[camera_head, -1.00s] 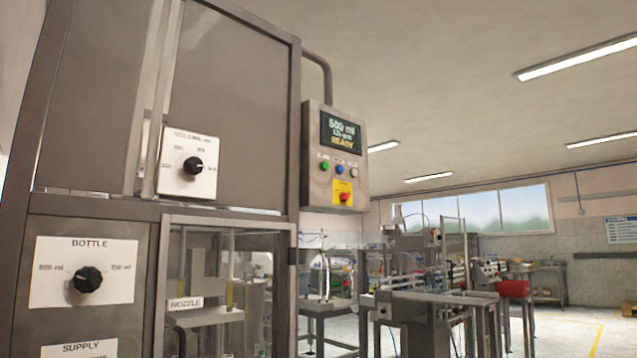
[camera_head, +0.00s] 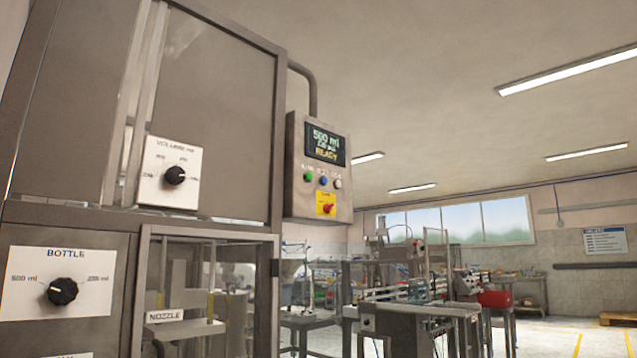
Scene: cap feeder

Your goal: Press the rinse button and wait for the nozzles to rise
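The control box (camera_head: 318,170) is mounted on the right side of the steel filling machine. Its screen (camera_head: 325,145) reads "500 ml" and "READY", with a middle line too small to read surely. Below the screen is a row of a green button (camera_head: 308,177), a blue button (camera_head: 323,181) and a white button (camera_head: 338,184). Their labels are too small to read, so I cannot tell which is rinse. The nozzle bar (camera_head: 188,330) with a "NOZZLE" label (camera_head: 165,316) shows low behind the machine's front frame. My gripper is not in view.
A red switch on a yellow plate (camera_head: 326,204) sits under the buttons. A volume dial (camera_head: 175,174) and a bottle dial (camera_head: 62,291) are on the machine front. A steel conveyor table (camera_head: 415,318) stands beyond to the right. Open floor (camera_head: 560,342) shows at far right.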

